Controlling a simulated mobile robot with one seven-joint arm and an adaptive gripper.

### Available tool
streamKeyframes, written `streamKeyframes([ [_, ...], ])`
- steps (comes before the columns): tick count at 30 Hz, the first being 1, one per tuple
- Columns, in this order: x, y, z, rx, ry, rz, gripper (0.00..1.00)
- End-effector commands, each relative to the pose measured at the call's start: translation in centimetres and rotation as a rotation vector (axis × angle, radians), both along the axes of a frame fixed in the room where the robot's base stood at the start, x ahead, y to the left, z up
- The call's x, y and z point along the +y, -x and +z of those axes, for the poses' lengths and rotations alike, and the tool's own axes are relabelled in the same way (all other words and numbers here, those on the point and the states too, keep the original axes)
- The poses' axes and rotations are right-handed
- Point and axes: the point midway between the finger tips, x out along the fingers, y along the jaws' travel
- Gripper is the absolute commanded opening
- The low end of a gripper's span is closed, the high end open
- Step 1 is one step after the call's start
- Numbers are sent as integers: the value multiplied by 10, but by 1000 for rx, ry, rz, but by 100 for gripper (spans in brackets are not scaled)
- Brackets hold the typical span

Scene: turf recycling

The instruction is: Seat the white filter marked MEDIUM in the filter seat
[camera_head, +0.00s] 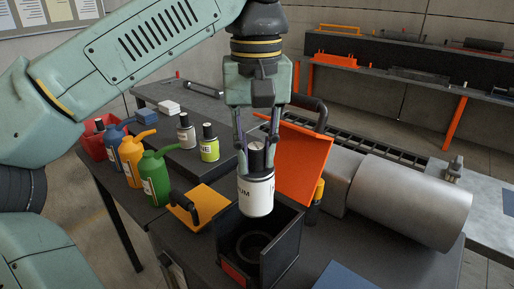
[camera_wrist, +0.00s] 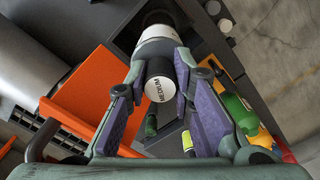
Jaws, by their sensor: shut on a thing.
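The white filter (camera_head: 257,196) has a black neck and lettering on its side ending in "UM". In the wrist view its round end face (camera_wrist: 160,89) reads MEDIUM. My gripper (camera_head: 256,148) is shut on the filter's black neck and holds it nearly upright. The filter seat (camera_head: 285,258) is an open black box with a dark ring inside and an orange-red patch at its front. The filter hangs above the box opening, its lower end near the back rim in the picture. Whether it touches the box is unclear.
An orange-red panel (camera_head: 304,165) stands raised behind the seat. A large grey cylinder (camera_head: 411,202) lies to the right. A yellow lid with a black handle (camera_head: 200,206) lies left. Green (camera_head: 156,182), orange and blue bottles and small canisters (camera_head: 209,145) stand further left.

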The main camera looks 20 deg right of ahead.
Motion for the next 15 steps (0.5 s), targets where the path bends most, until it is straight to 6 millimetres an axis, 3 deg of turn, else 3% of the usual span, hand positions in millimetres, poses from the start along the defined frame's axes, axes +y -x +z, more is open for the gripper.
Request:
streamKeyframes([
  [15, 0, 0, -50, 1, 1, -3, 0],
])
